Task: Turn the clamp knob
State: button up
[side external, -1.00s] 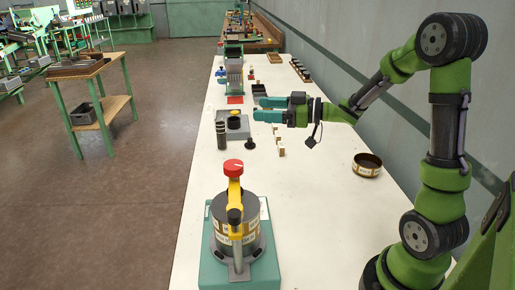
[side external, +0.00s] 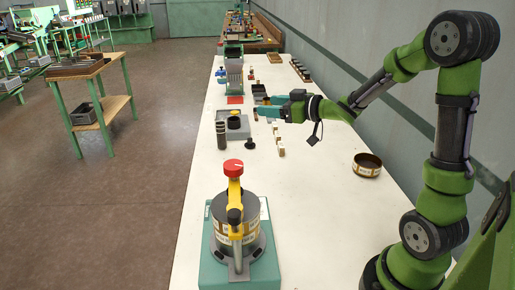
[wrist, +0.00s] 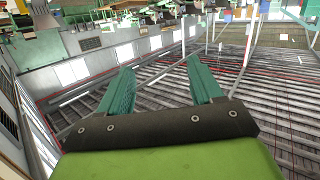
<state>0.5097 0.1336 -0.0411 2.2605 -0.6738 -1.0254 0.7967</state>
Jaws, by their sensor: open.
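A red clamp knob (side external: 233,168) sits on top of a yellow clamp arm (side external: 235,190) in the side external view. The clamp arm crosses a grey drum (side external: 252,210) with a tan label band, standing on a teal base (side external: 213,272) at the near end of the table. My gripper (side external: 262,106) is above the table, well beyond the knob and to its right. It is open and empty. Its two teal fingers show apart in the wrist view (wrist: 157,88), which looks toward the ceiling and walls; no knob shows there.
A labelled brown ring (side external: 367,165) lies on the white table (side external: 310,215) at right. Dark cylinders (side external: 221,135), a grey box with a black knob (side external: 237,126), a small black piece (side external: 250,144) and small blocks (side external: 280,146) stand mid-table. The wall is close on the right.

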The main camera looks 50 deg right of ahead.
jog(key=w+a+n+y, duration=0.3)
jog(key=a+y, duration=0.1)
jog(key=y, duration=0.1)
jog(key=n+g+y, duration=1.1)
jog(key=n+g, duration=0.4)
jog(key=g, duration=0.4)
send_near(227, 172)
jog(key=a, duration=0.3)
jog(key=s+a, duration=0.1)
jog(key=a, duration=0.2)
jog(key=s+a, duration=0.1)
jog(key=a, duration=0.2)
jog(key=shift+a+r, duration=0.2)
jog(key=shift+a, duration=0.2)
jog(key=shift+w+m, duration=0.1)
jog(key=shift+m, duration=0.2)
jog(key=shift+c, duration=0.4)
